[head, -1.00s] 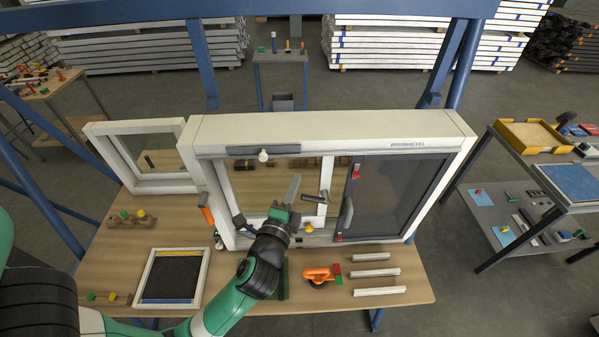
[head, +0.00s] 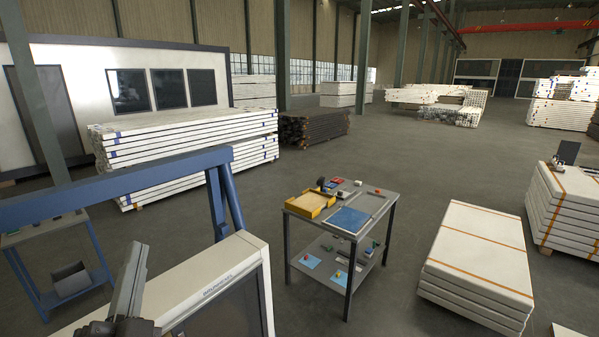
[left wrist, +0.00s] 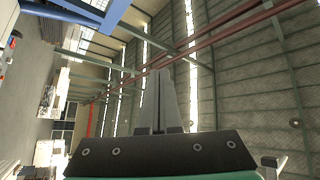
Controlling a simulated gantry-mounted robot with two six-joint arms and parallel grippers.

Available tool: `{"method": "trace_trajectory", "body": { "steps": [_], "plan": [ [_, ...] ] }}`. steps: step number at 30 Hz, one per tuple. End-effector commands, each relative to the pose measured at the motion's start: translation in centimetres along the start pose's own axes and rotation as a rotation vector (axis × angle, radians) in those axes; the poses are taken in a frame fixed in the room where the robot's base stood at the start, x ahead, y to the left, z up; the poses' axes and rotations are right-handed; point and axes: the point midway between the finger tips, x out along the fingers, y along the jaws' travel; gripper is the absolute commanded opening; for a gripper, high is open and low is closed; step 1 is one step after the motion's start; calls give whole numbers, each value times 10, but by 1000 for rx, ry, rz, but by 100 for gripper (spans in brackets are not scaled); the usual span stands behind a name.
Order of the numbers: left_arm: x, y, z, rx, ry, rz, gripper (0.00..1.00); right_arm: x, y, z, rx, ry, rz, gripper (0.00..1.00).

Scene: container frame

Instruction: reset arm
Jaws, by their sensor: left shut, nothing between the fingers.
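My left gripper (head: 130,280) stands at the lower left of the head view, pointing up, in front of the container frame's white window unit (head: 215,282). Its fingers are closed together with nothing between them. In the left wrist view the shut fingers (left wrist: 160,100) point up toward the hall roof, clear of any object. Only the upper right corner of the window unit shows in the head view; the rest is cut off. My right gripper is in neither view.
A blue beam (head: 110,190) runs behind the window unit. A grey trolley (head: 340,232) with a yellow tray (head: 310,203) and a blue mat (head: 349,219) stands at centre. A white panel stack (head: 478,262) is at right. Open floor lies between them.

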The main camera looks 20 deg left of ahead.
Motion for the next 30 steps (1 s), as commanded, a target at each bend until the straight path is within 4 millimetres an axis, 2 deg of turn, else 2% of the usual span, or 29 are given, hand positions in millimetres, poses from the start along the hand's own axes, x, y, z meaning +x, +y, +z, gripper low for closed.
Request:
{"method": "trace_trajectory", "body": {
  "steps": [1,3,6,9,12,15,30],
  "plan": [
    [12,-34,-42,-137,80,-24,0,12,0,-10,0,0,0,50],
    [16,-70,-92,-348,206,-31,0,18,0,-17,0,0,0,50],
    [9,-118,-153,-658,397,3,0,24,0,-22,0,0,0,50],
    [-12,-145,-195,-975,576,122,0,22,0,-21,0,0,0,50],
    [-24,-137,-209,-1184,628,266,0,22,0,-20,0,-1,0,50],
    [-24,-136,-209,-1249,623,293,0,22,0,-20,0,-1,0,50],
    [-23,-136,-208,-1251,618,293,0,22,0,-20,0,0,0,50]
  ]
}}
